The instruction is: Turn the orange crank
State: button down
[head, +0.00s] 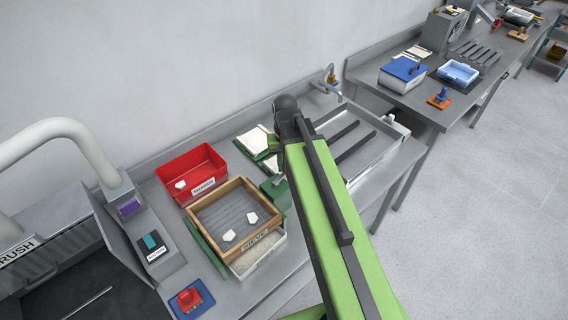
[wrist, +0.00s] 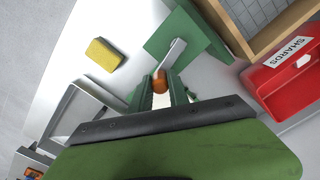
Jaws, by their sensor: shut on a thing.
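The orange crank knob (wrist: 160,81) shows in the wrist view, at the end of a grey crank arm (wrist: 172,55) on a green plate (wrist: 168,35) beside the sieve. My gripper (wrist: 160,96) is shut on the knob, with a green finger on each side of it. In the head view my gripper (head: 276,186) is at the right side of the wooden sieve (head: 200,208), and my arm hides the crank there. Several white shards lie in and near the sieve, two of them on its mesh.
A red shards bin (head: 190,160) stands behind the sieve, and a white tray (head: 262,262) of pale grains sits under it. A yellow sponge (wrist: 103,55) lies near the crank. A red control on a blue base (head: 190,299) is at the front edge. Floor at right is clear.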

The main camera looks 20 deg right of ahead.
dwell(0.4)
jog(key=c, duration=1.3)
grip_release()
jog(key=shift+o, duration=0.2)
notch_tip(320, 180, up, 17)
jog(key=p, duration=1.7)
jog(key=shift+r, duration=0.2)
